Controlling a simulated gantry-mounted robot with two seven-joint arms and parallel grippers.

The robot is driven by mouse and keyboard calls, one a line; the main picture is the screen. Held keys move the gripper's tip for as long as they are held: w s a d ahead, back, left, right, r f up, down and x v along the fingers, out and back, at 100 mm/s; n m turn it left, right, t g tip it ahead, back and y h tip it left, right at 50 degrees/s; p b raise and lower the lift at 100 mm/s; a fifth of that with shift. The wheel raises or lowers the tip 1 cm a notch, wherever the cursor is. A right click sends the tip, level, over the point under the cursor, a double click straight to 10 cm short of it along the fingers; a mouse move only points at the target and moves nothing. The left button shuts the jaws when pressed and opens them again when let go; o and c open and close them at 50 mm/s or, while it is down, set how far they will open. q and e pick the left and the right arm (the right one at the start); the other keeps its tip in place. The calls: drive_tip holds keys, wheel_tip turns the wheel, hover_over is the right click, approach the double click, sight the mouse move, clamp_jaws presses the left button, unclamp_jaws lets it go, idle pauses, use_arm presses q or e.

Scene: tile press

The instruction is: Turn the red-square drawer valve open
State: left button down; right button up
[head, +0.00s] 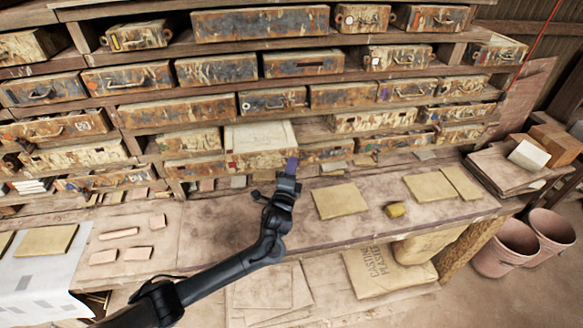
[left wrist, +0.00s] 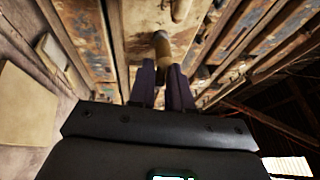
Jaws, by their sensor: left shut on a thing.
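The drawer with a small red square (head: 231,166) on its rusty, worn front is in the lower row of the shelf, in the middle of the head view. A pale flat surface (head: 262,136) shows above and behind its front. My left gripper (head: 291,165) is at the right end of this front. In the left wrist view, my left gripper's purple fingers (left wrist: 164,78) are shut on a tan, rounded valve handle (left wrist: 162,48). The fingers hide part of the handle, so its turn angle is hard to tell. My right gripper is in neither view.
Rusty drawers (head: 260,22) fill the shelf around it. On the bench are tan square tiles (head: 340,200), a yellow lump (head: 396,210) and small pink tiles (head: 120,234). Pink buckets (head: 505,250) stand at the right. A plaster sack (head: 385,271) lies below.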

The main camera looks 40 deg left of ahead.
use_arm(q)
drive_tip(key=n+y+b, duration=0.2)
drive_tip(key=n, duration=0.2)
drive_tip(key=n+y+b, duration=0.2)
drive_tip(key=n+b, duration=0.1)
drive_tip(key=r+n+y+b, duration=0.1)
drive_tip(key=n+b, duration=0.2)
drive_tip(key=n, duration=0.1)
drive_tip(key=shift+s+a+n+g+y, duration=0.1)
drive_tip(key=shift+s+n+g+y, duration=0.05)
drive_tip(key=shift+n+g+y, duration=0.2)
drive_tip(key=n+g+y+b, duration=0.1)
drive_tip(key=n, duration=0.1)
drive_tip(key=n+g+y+b, duration=0.1)
drive_tip(key=n+b, duration=0.1)
drive_tip(key=n, duration=0.1)
drive_tip(key=n+g+y+b, duration=0.1)
drive_tip(key=n, duration=0.2)
drive_tip(key=shift+s+a+r+y+b, duration=0.2)
drive_tip(key=shift+s+r+y+b, duration=0.05)
drive_tip(key=shift+r+y+b, duration=0.1)
drive_tip(key=shift+s+a+r+n+g+y+b, duration=0.15)
drive_tip(key=shift+n+g+y+b, duration=0.2)
drive_tip(key=shift+n+g+b, duration=0.75)
drive_tip(key=shift+s+a+r+n+g+y+b, duration=0.15)
drive_tip(key=shift+n+g+y, duration=0.25)
drive_tip(key=shift+n, duration=1.25)
drive_tip(key=shift+n+g, duration=0.25)
drive_tip(key=shift+n, duration=0.15)
